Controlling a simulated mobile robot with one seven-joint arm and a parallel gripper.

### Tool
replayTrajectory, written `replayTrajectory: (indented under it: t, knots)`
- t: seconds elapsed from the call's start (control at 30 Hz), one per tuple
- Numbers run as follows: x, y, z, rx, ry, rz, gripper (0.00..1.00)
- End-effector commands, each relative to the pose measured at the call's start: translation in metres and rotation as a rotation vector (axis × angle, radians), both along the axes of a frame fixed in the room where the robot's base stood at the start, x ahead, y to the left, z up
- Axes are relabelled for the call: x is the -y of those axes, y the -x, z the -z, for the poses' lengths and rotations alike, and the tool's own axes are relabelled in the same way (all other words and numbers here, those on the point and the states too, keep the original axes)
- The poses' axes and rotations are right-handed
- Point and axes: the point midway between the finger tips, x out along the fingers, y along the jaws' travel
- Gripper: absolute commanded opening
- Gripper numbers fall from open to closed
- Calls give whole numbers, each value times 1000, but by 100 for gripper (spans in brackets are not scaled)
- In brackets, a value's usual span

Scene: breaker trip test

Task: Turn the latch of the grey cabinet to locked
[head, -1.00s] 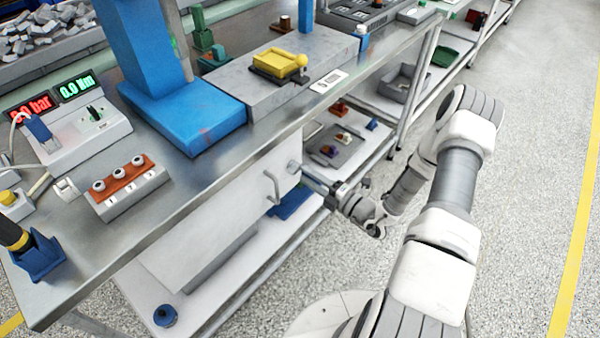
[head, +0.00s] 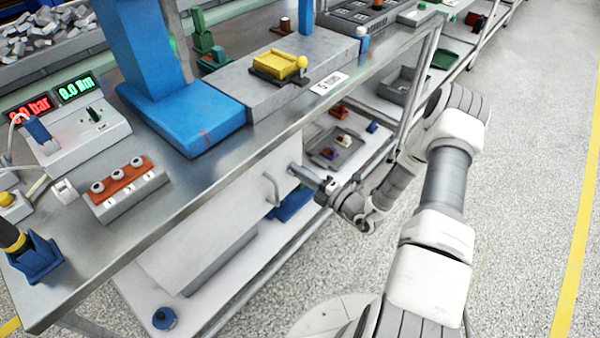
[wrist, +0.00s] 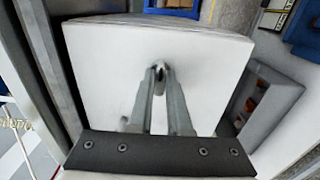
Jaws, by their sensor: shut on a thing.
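The grey cabinet (head: 225,215) is a pale box under the bench, with a bar handle (head: 271,190) on its front. My gripper (head: 297,170) reaches in from the right, its fingertips at the front's upper right part. In the wrist view, the cabinet's pale front (wrist: 100,60) fills the middle. My gripper's two fingers (wrist: 160,85) are shut on a small metal latch (wrist: 160,76) there. The fingers hide most of the latch, and I cannot tell its turn angle for certain.
The steel bench edge (head: 200,215) runs just above the cabinet. A bench leg (head: 415,95) stands behind my arm. The lower shelf holds a grey tray (head: 336,149) with small parts and a blue bin (head: 292,203). The floor (head: 520,200) to the right is clear.

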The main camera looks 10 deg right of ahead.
Motion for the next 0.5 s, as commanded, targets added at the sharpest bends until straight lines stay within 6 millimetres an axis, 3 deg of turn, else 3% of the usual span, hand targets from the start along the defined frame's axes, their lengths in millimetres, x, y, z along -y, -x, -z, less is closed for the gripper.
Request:
replayTrajectory:
  t: [0.5]
  knots:
    - [0,0,-1,63,84,-1,0]
